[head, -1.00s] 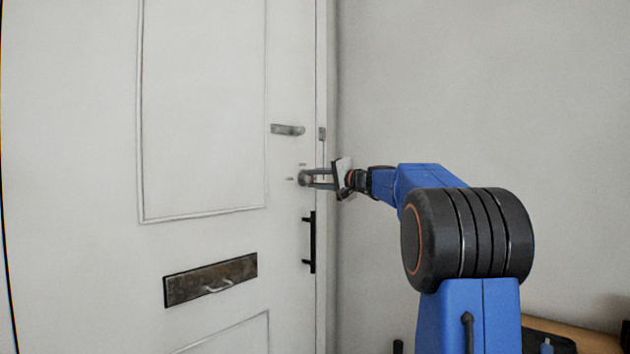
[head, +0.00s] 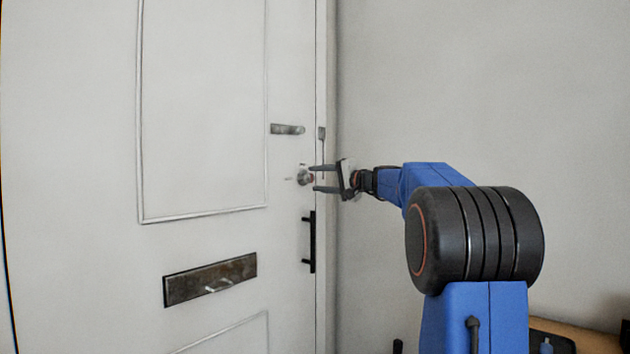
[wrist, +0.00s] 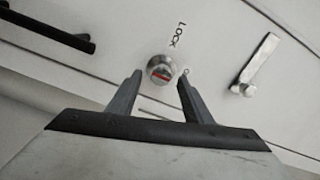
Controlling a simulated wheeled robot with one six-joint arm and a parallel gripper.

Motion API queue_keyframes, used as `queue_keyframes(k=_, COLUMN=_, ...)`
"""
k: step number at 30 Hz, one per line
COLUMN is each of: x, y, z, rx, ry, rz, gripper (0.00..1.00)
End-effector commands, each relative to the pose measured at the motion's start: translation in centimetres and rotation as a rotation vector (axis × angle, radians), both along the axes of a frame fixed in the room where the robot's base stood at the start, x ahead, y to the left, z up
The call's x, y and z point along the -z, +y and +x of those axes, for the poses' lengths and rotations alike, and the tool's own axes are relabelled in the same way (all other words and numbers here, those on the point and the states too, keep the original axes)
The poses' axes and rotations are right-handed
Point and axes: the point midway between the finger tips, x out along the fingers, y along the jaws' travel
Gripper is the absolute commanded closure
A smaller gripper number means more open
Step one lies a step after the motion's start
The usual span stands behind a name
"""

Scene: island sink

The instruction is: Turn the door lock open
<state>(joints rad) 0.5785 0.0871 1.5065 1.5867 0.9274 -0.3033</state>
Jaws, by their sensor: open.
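The door lock is a round silver knob (head: 305,177) on the white door (head: 205,110), near its right edge, below the lever handle. In the wrist view the knob (wrist: 162,70) has a red and dark marking on its face, with the word LOCK printed beside it and other lettering partly hidden by a finger. My gripper (head: 314,178) is open, its two fingers one above the other, just right of the knob in the head view. In the wrist view my gripper (wrist: 160,80) has its fingertips to either side of the knob's near edge, with nothing held between them.
A silver lever handle (head: 288,129) is above the lock, and a black pull handle (head: 309,242) is below it. A dark mail slot (head: 210,279) is lower left. The grey wall (head: 480,90) is bare at right.

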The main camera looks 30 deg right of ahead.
Motion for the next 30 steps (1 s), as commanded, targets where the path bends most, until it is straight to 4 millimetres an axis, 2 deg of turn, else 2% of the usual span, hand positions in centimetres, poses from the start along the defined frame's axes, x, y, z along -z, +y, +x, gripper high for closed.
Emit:
queue_keyframes(k=18, x=-0.1, y=-4.2, z=-11.4, rx=0.003, ry=-0.001, rz=-0.002, gripper=0.54)
queue_keyframes(k=24, x=0.0, y=-5.0, z=-13.7, rx=0.002, ry=-0.001, rz=-0.001, gripper=0.54)
queue_keyframes(k=30, x=0.0, y=-5.2, z=-14.5, rx=0.0, ry=0.0, rz=-0.001, gripper=0.54)
